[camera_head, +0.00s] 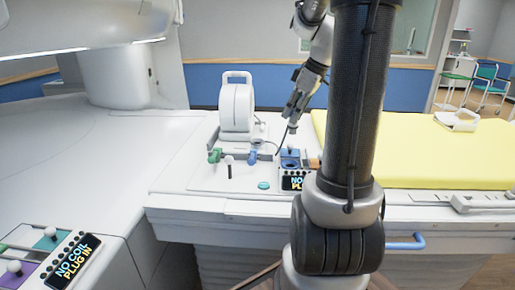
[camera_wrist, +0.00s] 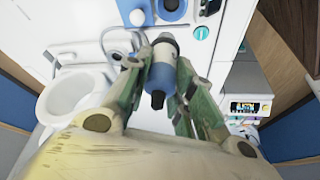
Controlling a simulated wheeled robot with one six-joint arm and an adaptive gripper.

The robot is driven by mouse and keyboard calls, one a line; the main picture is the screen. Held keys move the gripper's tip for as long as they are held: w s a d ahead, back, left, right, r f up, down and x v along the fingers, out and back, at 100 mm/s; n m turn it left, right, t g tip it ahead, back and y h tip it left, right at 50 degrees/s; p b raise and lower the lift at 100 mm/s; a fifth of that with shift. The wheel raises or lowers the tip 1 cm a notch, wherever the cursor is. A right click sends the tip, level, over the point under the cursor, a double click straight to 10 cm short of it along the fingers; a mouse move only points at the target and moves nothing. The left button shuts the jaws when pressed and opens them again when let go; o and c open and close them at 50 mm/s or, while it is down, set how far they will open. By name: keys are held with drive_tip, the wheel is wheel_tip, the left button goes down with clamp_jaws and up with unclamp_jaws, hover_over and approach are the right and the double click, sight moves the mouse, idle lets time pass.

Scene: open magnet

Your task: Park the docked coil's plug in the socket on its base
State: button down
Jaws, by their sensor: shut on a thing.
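The docked coil (camera_head: 237,107) is a white rounded body with a loop handle, standing upright on its pale base (camera_head: 236,146). In the wrist view a white rounded ring, probably the coil (camera_wrist: 62,100), lies at the left. My gripper (camera_head: 293,118) is shut on a grey plug with a dark tip and a blue band (camera_wrist: 161,68), held in the air right of the coil. A thin cable runs near the plug. The plug hangs above the table and is apart from the base. I cannot make out the socket on the base.
A blue table port (camera_head: 290,160) with a white knob sits below my gripper, beside a display (camera_head: 296,183) reading "NO COIL". A yellow mattress (camera_head: 430,155) lies at the right.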

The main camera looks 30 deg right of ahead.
drive_tip(key=w, duration=2)
drive_tip(key=shift+w, duration=0.35)
drive_tip(key=shift+f, duration=0.1)
wheel_tip(320, 180, down, 10)
idle(0.6)
drive_tip(key=shift+f, duration=1.55)
idle(0.4)
drive_tip(key=c, duration=1.1)
unclamp_jaws()
drive_tip(key=shift+c, duration=0.2)
